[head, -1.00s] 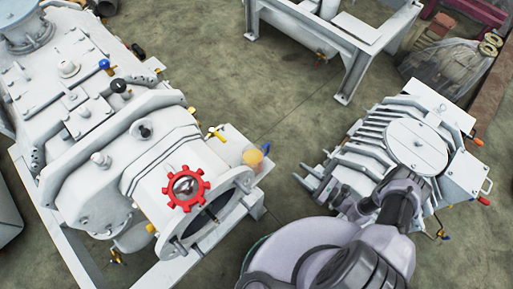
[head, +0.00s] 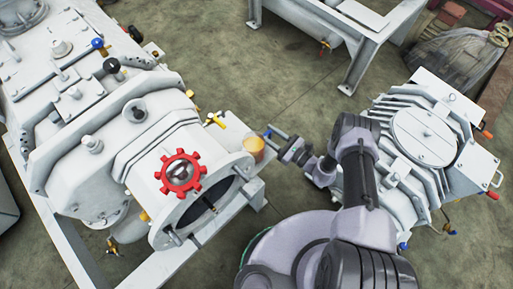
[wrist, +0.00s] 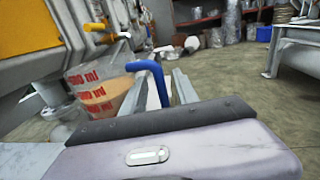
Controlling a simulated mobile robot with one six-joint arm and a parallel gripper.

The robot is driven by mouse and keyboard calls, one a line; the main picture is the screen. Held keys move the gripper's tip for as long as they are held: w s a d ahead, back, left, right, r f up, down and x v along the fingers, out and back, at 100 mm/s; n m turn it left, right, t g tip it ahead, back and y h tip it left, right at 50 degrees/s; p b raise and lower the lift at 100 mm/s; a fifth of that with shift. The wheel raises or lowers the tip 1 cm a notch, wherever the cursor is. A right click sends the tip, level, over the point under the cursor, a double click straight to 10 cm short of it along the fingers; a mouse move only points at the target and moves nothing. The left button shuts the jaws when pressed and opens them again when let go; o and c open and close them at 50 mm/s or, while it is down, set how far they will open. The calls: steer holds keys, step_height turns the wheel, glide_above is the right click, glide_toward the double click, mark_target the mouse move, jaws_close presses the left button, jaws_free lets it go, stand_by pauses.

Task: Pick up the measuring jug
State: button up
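The measuring jug (head: 253,149) is clear with amber liquid in it. It stands upright on the white ledge beside the round flange of the large white machine. In the wrist view the jug (wrist: 97,92) shows red volume markings and a blue handle (wrist: 155,78) at its right. My gripper (head: 277,140) is just right of the jug, at the handle. In the wrist view my gripper (wrist: 158,92) has its grey fingers apart, with the handle seen between them. Whether a finger touches the handle cannot be told.
A red handwheel (head: 181,172) and a yellow valve lever (head: 216,120) are close to the jug on the large white machine (head: 120,140). A finned white pump (head: 425,140) stands at the right. A white frame (head: 340,30) stands at the back. Open floor lies between.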

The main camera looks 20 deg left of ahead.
jaws_close()
stand_by(1.4)
